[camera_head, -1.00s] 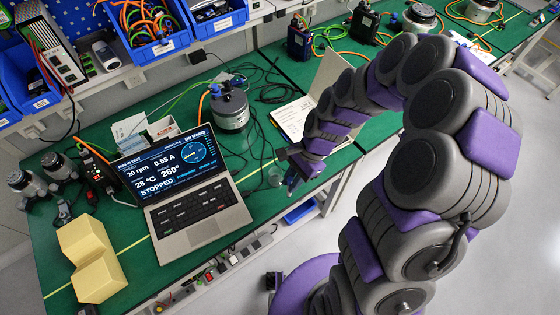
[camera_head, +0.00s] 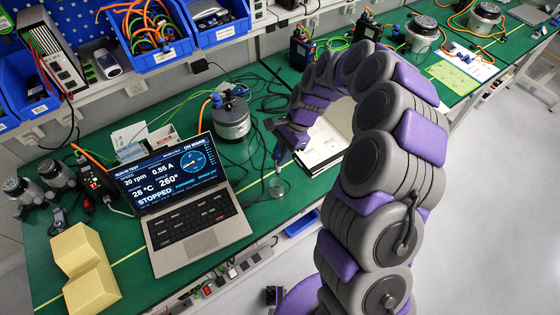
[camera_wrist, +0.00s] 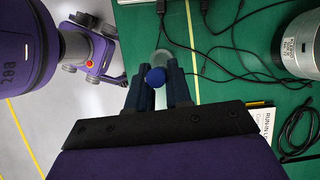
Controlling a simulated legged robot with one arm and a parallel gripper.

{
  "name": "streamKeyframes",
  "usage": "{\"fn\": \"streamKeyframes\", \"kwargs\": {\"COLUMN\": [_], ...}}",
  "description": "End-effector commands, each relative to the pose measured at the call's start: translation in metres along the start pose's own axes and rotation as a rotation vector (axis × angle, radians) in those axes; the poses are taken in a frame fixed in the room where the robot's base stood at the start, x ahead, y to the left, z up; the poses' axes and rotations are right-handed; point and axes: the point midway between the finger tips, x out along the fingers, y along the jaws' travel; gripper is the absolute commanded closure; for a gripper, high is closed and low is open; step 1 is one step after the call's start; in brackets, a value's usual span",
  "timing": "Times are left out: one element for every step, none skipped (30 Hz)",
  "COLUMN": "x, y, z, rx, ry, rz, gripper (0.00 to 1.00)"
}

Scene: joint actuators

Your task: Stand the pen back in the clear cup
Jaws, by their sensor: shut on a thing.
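My gripper (camera_head: 283,154) is shut on the pen, just above and beside the clear cup. In the wrist view, the pen (camera_wrist: 156,77) shows as a round blue end between the two dark fingers, seen nearly end-on. The clear cup (camera_head: 277,188) stands on the green bench near its front edge, right of the laptop. In the wrist view, the cup (camera_wrist: 162,57) shows just beyond the pen's blue end, partly hidden by it. The pen's lower part is hidden in the wrist view, and I cannot tell whether its tip is over the cup's opening.
An open laptop (camera_head: 190,210) stands left of the cup. A grey metal cylinder unit (camera_head: 231,115) with cables stands behind. An open notebook (camera_head: 325,140) lies right of my gripper. Black cables (camera_head: 262,160) run over the bench near the cup.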

Motion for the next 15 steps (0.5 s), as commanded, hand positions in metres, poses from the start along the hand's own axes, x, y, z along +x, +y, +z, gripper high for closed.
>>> {"fn": "streamKeyframes", "kwargs": {"x": [0.001, 0.006, 0.012, 0.017, 0.021, 0.027, 0.030, 0.033, 0.034, 0.034, 0.034, 0.033, 0.032, 0.032, 0.032], "y": [-0.003, -0.002, -0.002, -0.002, -0.002, -0.002, -0.002, -0.002, -0.002, -0.002, -0.002, -0.002, -0.002, -0.002, -0.002], "z": [-0.001, -0.003, -0.006, -0.008, -0.010, -0.013, -0.014, -0.015, -0.016, -0.016, -0.016, -0.016, -0.015, -0.015, -0.015], "rx": [0.000, 0.000, -0.001, -0.001, -0.001, 0.000, 0.001, 0.001, 0.001, 0.000, 0.000, 0.000, 0.000, 0.000, 0.000], "ry": [0.000, -0.002, -0.001, 0.000, 0.000, 0.000, 0.000, 0.000, 0.001, 0.001, 0.002, 0.002, 0.002, 0.002, 0.002], "rz": [0.000, 0.002, 0.002, 0.003, 0.002, 0.002, 0.002, 0.003, 0.003, 0.003, 0.002, 0.002, 0.002, 0.002, 0.001], "gripper": [1.00, 1.00, 1.00, 1.00, 1.00, 1.00, 1.00, 1.00, 1.00, 1.00, 1.00, 1.00, 1.00, 1.00, 1.00]}}
